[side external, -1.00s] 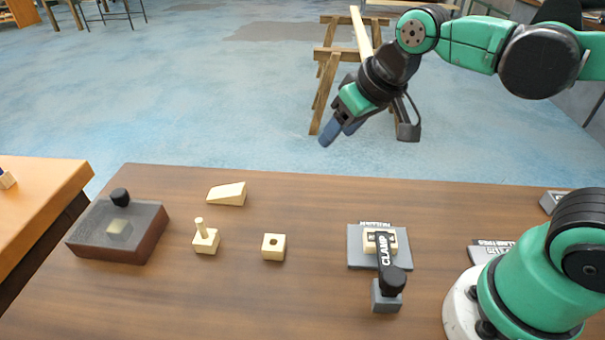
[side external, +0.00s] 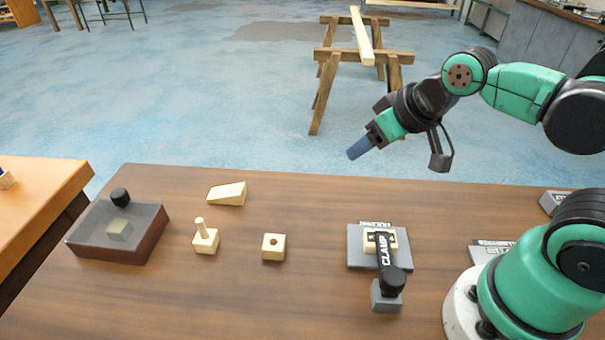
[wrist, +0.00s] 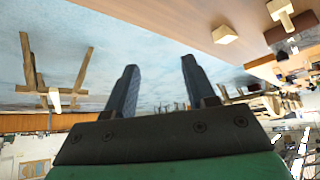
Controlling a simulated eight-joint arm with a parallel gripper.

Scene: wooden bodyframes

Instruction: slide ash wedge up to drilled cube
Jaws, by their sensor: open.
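The ash wedge (side external: 227,194) lies near the far edge of the table in the side view, its thin end to the left. The drilled cube (side external: 273,247) sits nearer the camera and to the wedge's right, hole upward; the two are clearly apart. My gripper (side external: 357,150) is in the air to the right of and above both, pointing down and left. In the wrist view its two fingers (wrist: 158,85) are spread with nothing between them. A pale block (wrist: 225,34) there appears to be the wedge; I cannot make out the drilled cube.
A pegged block (side external: 206,240) stands between the cube and a dark box (side external: 147,243) with a black knob. A clamp fixture (side external: 357,258) holding a pale piece stands right of the cube. The tabletop between wedge and cube is clear.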

